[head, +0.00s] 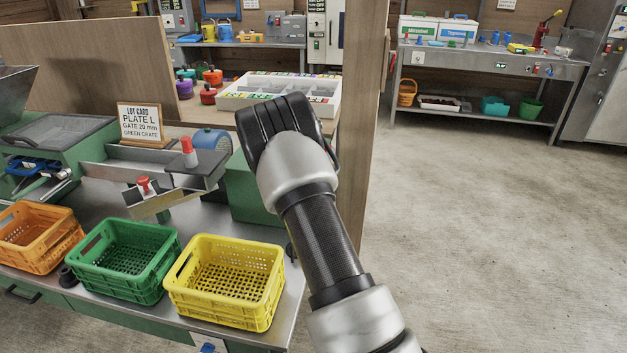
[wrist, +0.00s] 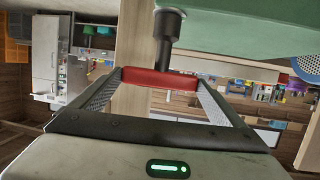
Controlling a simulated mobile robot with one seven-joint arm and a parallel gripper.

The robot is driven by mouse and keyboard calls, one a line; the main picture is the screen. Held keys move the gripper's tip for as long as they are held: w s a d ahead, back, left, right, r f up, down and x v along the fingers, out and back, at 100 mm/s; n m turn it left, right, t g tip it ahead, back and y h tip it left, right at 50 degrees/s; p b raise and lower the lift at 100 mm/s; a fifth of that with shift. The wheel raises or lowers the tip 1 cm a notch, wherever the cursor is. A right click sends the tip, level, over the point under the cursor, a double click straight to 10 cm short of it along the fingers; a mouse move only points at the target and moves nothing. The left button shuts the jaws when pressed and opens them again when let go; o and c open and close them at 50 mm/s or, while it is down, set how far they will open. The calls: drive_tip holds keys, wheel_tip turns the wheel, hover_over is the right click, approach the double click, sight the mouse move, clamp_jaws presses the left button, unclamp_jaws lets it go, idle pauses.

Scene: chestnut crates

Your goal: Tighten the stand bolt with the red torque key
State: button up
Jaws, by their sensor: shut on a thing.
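My gripper (wrist: 160,88) is shut on the red torque key, with a finger on each side of its red handle (wrist: 152,78). A dark shaft with a wider round socket end rises from the handle. In the wrist view the socket end reaches up to the green machine body (wrist: 245,28); I cannot tell whether it touches. The stand bolt cannot be made out. In the head view my wrist and gripper body hide the key and fingertips, in front of the machine's right end, where part of the green housing (head: 247,190) shows.
An orange crate (head: 76,237), a green crate (head: 171,288) and a yellow crate (head: 262,314) stand empty along the front of the bench. A lot card (head: 140,124) reads Plate L, gate 20 mm, green crate. A wooden panel edge (head: 363,130) stands close right. The floor at right is clear.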

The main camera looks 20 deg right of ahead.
drive_tip(key=shift+s+d+f+n+t+y+b, duration=0.1)
drive_tip(key=shift+n+t+y+b, duration=0.3)
drive_tip(key=shift+b, duration=1.25)
drive_tip(key=shift+s+d+f+n+t+y+b, duration=0.1)
drive_tip(key=shift+n+t+y+b, duration=0.3)
drive_tip(key=shift+b, duration=1.25)
drive_tip(key=shift+r+n+y+b, duration=0.2)
drive_tip(key=shift+n+y+b, duration=0.25)
drive_tip(key=shift+b, duration=0.3)
drive_tip(key=n+t+y+p, duration=0.1)
drive_tip(key=n+y, duration=0.1)
drive_tip(key=y, duration=0.1)
drive_tip(key=d+n+t+y+p, duration=0.1)
drive_tip(key=n+y, duration=0.1)
drive_tip(key=y, duration=0.1)
drive_tip(key=shift+s+d+r+n+p, duration=0.1)
drive_tip(key=shift+s+n+p, duration=0.1)
drive_tip(key=shift+n+p, duration=0.15)
drive_tip(key=shift+a+f+h+b, duration=0.2)
drive_tip(key=shift+h+b, duration=0.05)
drive_tip(key=shift+b, duration=0.35)
drive_tip(key=shift+a+m+h+b, duration=0.1)
drive_tip(key=shift+m+h+b, duration=0.4)
drive_tip(key=shift+b, duration=0.35)
